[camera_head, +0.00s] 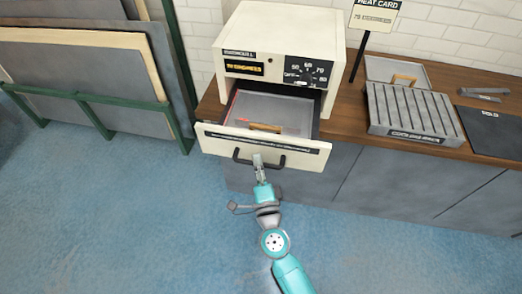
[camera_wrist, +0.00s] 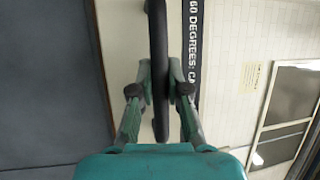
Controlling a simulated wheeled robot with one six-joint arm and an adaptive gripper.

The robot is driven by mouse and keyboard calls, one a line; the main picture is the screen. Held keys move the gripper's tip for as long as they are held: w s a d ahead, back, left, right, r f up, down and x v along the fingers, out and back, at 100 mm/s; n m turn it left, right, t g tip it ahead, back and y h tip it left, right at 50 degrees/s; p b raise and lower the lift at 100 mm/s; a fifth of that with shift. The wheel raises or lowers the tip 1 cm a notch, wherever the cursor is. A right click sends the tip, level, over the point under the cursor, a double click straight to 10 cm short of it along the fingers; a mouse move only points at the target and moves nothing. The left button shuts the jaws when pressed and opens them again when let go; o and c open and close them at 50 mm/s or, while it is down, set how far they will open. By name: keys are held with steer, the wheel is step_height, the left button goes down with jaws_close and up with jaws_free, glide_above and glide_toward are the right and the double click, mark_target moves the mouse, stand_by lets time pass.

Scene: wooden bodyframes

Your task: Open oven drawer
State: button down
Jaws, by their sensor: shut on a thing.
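The oven (camera_head: 281,42) is a cream box with a dial, standing on the wooden counter. Its drawer (camera_head: 215,141) is pulled out toward me, and a grey tray with a wooden handle (camera_head: 264,128) shows inside it. The dark bar handle (camera_head: 240,159) is on the drawer front. My gripper (camera_head: 258,160) is at the middle of this handle. In the wrist view, the two fingers of my gripper (camera_wrist: 160,92) are closed around the handle (camera_wrist: 158,40), one on each side. The cream drawer front (camera_wrist: 120,40) lies behind it.
A ridged grey block (camera_head: 412,112) and a grey tray with a wooden handle (camera_head: 398,72) sit on the counter (camera_head: 345,125) at the right. Grey panels (camera_head: 85,75) lean in a green rack at the left. The blue floor (camera_head: 110,220) is clear in front.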

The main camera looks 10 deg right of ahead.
steer(key=s+a, duration=0.2)
steer(key=s, duration=0.4)
stand_by(0.3)
steer(key=c, duration=1.1)
jaws_free()
steer(key=shift+c, duration=0.2)
steer(key=v, duration=1.2)
